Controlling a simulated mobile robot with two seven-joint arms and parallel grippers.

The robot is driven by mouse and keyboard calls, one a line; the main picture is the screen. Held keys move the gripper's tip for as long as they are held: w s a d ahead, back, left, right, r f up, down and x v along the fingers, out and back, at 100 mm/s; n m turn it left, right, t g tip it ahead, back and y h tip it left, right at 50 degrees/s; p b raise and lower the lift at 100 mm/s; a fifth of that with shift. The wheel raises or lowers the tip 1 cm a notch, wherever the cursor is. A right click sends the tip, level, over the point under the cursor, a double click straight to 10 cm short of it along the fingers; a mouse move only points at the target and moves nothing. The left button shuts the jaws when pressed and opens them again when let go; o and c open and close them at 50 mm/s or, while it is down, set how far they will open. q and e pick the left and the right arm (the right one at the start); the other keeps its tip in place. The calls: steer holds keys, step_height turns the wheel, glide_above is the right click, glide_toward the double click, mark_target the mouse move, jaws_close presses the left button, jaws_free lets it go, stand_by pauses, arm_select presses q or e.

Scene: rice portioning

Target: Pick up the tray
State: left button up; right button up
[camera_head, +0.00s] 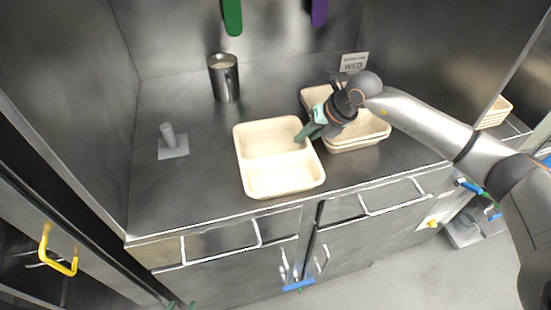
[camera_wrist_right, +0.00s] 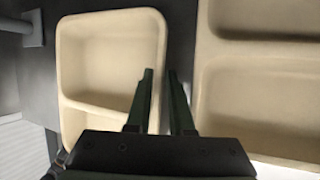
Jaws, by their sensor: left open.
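A cream tray (camera_head: 243,156) with two compartments lies flat on the steel counter near its front edge. It also shows in the right wrist view (camera_wrist_right: 76,106). My right gripper (camera_head: 303,136) is at the tray's right wall. In the right wrist view its dark green fingers (camera_wrist_right: 162,78) are apart, one over the tray's inside and one outside, with the rim between them. I see no clear contact with the rim. What look like the green fingertips of my left gripper (camera_head: 182,305) show, apart, at the bottom edge of the head view, low in front of the cabinet.
A stack of similar trays (camera_head: 362,142) stands close on the right, partly hidden by my right arm. A metal container (camera_head: 225,82) stands at the back. A grey stand (camera_head: 173,146) is on the left. The counter left of the tray is mostly clear.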

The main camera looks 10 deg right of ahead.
steer(key=shift+f, duration=0.1)
jaws_close()
steer(key=shift+s, duration=0.1)
stand_by(0.4)
